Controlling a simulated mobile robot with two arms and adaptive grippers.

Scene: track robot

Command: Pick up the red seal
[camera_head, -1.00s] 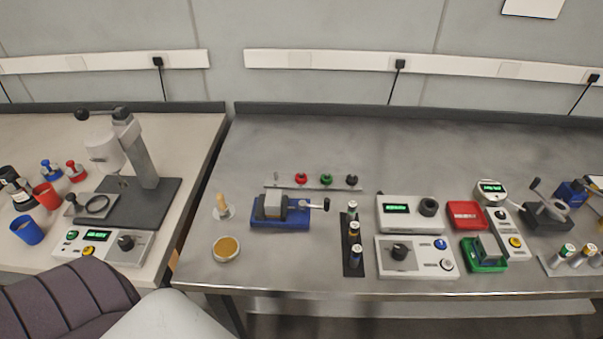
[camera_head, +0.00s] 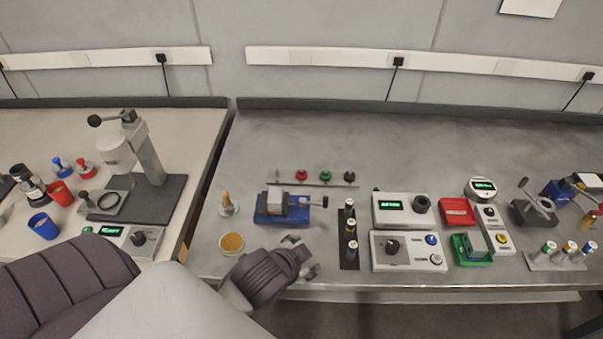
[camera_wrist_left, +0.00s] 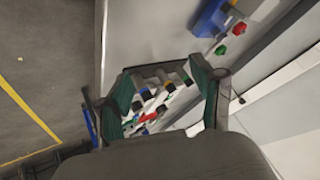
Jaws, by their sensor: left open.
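A small red knob-like piece (camera_head: 301,175), which I take for the red seal, sits on a thin rack (camera_head: 330,184) at the back of the metal bench. A green piece (camera_head: 326,176) and a black piece (camera_head: 350,177) are to its right. In the left wrist view the red piece (camera_wrist_left: 239,28) shows at the upper right, beside the green one (camera_wrist_left: 220,50). My left gripper (camera_head: 307,256) is open and empty over the bench's front edge, well in front of the rack. Its spread fingers (camera_wrist_left: 166,92) show in the left wrist view. My right gripper is not in view.
A blue vise (camera_head: 284,208) stands between my left gripper and the rack. A black strip with bottles (camera_head: 349,245) and grey control boxes (camera_head: 408,252) are to the right. A round tin (camera_head: 232,243) is at left. The bench behind the rack is clear.

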